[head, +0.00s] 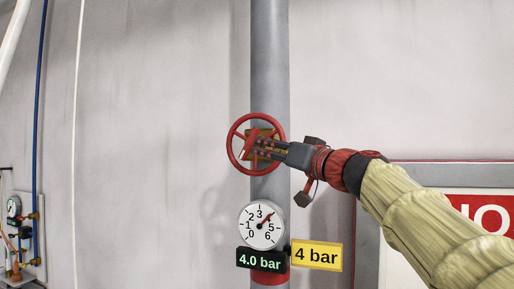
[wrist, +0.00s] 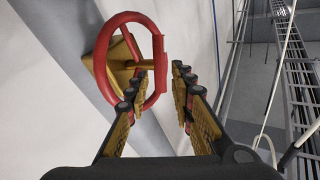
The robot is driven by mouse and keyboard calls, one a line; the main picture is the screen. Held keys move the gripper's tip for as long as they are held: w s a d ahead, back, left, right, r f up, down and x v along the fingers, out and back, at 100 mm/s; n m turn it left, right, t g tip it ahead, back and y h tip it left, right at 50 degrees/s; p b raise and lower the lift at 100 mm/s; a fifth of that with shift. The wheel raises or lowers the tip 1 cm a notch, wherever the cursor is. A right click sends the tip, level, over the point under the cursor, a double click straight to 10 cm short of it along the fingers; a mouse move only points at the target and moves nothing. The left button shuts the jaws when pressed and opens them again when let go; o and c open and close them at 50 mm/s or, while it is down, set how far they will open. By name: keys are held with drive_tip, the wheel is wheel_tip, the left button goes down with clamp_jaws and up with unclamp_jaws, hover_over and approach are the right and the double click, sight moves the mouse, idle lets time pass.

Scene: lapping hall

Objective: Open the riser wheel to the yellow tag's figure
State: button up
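The red riser wheel (head: 233,134) is mounted on the grey vertical riser pipe (head: 270,60). Below it, the round white gauge (head: 256,230) has its red needle pointing up and right, between the 3 and the 5. The black readout (head: 262,260) shows 4.0 bar in green, and the yellow tag (head: 317,255) reads 4 bar. My gripper (head: 258,147) is at the wheel, covering part of its right side.
A framed sign (head: 480,207) with red and white lettering is on the right, behind my arm. A blue hose (head: 38,120) and a small gauge panel (head: 15,215) are at the left.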

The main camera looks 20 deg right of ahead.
drive_tip(key=v, duration=0.5)
drive_tip(key=shift+s+f, duration=0.1)
drive_tip(key=shift+s, duration=0.15)
